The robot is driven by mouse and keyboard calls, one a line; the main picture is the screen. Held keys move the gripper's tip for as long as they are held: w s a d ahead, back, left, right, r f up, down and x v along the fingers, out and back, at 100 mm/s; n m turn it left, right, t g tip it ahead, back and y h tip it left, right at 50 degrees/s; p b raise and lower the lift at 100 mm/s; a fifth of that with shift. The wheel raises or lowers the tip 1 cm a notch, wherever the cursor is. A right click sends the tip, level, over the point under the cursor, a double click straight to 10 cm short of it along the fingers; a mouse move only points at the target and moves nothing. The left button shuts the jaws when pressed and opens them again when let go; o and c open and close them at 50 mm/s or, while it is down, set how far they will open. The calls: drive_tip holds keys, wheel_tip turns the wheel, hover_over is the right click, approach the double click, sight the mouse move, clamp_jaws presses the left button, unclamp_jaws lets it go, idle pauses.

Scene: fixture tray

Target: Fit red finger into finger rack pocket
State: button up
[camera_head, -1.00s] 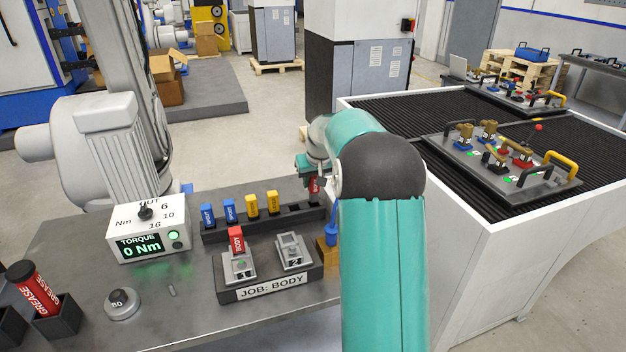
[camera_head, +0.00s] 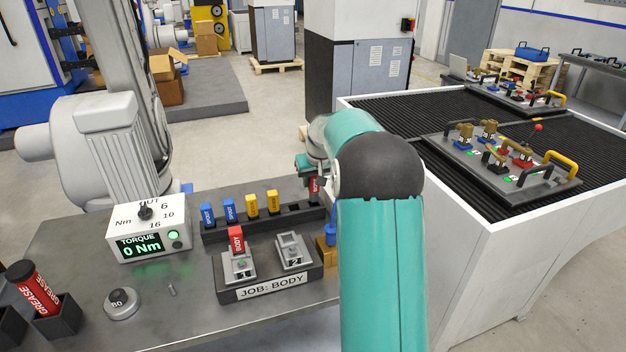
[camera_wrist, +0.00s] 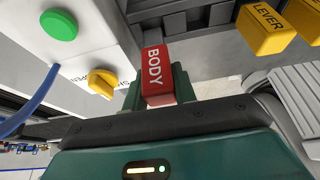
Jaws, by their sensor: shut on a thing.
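A red finger marked BODY (camera_wrist: 155,76) is between the two teal fingertips of my gripper (camera_wrist: 156,92), which is shut on it. In the head view the same red finger (camera_head: 314,188) shows under my gripper (camera_head: 309,170) at the right end of the dark finger rack (camera_head: 262,226). My arm partly covers this spot, and I cannot tell how deep the finger sits in the pocket. A second red BODY finger (camera_head: 236,240) stands in fixture 1 (camera_head: 240,266) in front of the rack.
Blue fingers (camera_head: 218,213) and yellow fingers (camera_head: 262,203) stand in the rack to the left. Empty fixture 2 (camera_head: 292,252) is in front. A torque box (camera_head: 148,228) and a grease holder (camera_head: 58,318) are at left. In the wrist view, a white box with a green button (camera_wrist: 59,25) is close by.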

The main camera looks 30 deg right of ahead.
sight(313, 188)
drive_tip(key=shift+f, duration=1.8)
drive_tip(key=o, duration=1.1)
drive_tip(key=shift+o, duration=0.2)
drive_tip(key=shift+r, duration=0.1)
drive_tip(key=v, duration=1.3)
drive_tip(key=shift+r, duration=0.25)
drive_tip(key=shift+s, duration=0.15)
